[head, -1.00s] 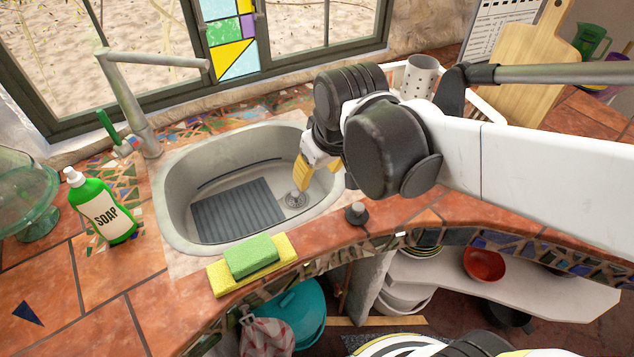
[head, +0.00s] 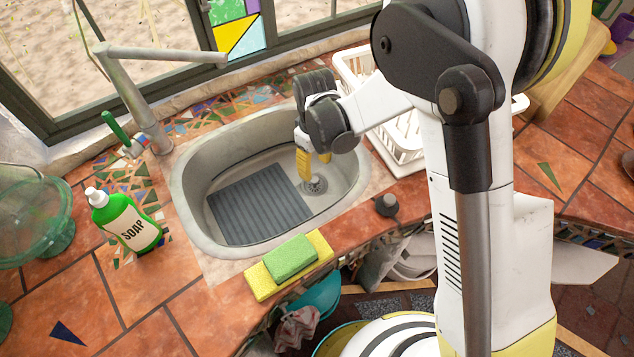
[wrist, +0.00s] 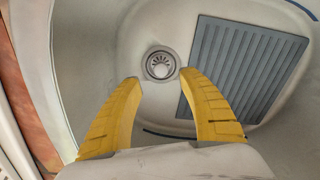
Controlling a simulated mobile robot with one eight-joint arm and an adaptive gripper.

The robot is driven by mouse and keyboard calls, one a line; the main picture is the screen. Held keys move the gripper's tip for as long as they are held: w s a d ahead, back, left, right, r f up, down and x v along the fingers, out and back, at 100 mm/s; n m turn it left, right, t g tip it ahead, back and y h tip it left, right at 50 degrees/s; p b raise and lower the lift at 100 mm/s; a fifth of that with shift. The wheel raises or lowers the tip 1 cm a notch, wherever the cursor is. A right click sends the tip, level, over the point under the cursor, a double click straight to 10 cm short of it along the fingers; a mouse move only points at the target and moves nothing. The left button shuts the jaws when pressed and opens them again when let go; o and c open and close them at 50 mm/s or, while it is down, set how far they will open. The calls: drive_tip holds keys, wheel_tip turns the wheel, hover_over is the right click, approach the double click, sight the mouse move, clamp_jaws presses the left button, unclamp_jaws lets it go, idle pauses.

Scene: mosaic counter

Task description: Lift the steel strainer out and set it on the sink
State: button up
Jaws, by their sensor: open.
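The round steel strainer (wrist: 160,64) sits in the drain at the bottom of the sink; it also shows in the head view (head: 315,186). The grey oval sink (head: 186,200) is set into the tiled counter. My gripper (head: 315,168) is inside the sink, pointing down, above and close to the strainer. In the wrist view the two yellow fingers (wrist: 160,84) are spread apart, with the strainer just beyond the gap between their tips. Nothing is between the fingers.
A dark ribbed mat (head: 262,205) lies on the sink floor beside the strainer. A black stopper (head: 387,204) and a green-and-yellow sponge pair (head: 290,260) lie along the front rim. A soap bottle (head: 128,222), the faucet (head: 140,105) and a white dish rack (head: 405,140) surround the sink.

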sight(315, 179)
wheel_tip(315, 179, down, 8)
drive_tip(key=b, duration=0.3)
drive_tip(key=shift+r, duration=0.2)
drive_tip(key=shift+s+r, duration=0.1)
clamp_jaws()
